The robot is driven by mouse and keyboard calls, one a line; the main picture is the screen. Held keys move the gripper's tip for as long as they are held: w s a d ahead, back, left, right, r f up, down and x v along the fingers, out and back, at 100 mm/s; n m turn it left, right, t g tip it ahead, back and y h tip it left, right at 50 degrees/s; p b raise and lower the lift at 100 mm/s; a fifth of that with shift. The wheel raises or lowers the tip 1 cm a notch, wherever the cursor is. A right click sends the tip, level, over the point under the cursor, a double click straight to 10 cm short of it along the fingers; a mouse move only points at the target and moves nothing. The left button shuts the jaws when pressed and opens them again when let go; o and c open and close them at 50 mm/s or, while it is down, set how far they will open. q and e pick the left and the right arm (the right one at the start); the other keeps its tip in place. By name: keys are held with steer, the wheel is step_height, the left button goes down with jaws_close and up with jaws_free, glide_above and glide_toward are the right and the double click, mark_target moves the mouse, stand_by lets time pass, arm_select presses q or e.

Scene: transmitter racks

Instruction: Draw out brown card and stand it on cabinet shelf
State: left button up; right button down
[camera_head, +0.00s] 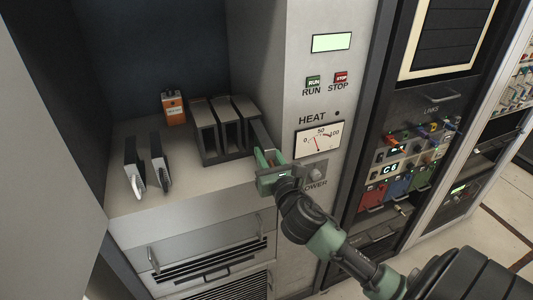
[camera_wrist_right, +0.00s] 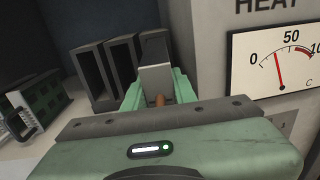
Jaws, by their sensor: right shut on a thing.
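The right gripper (camera_head: 268,158) is at the right end of the slotted rack on the cabinet shelf (camera_head: 195,184). In the right wrist view its green fingers (camera_wrist_right: 159,90) are closed around a small brown handle (camera_wrist_right: 160,100) at the front of a grey upright piece (camera_wrist_right: 155,78). I take this for the brown card; most of it is hidden by the gripper and the rack. I cannot tell how far it sits in its slot. The rack (camera_head: 207,135) shows open slots to the left. My left gripper is not in view.
Bare shelf lies in front of the rack. The panel with the HEAT meter (camera_head: 319,138) is close to the gripper's right.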

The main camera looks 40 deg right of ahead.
mark_target(272, 161)
steer(key=shift+s, duration=0.1)
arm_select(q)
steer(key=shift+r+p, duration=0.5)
arm_select(e)
steer(key=shift+v, duration=1.6)
steer(key=shift+r, duration=0.1)
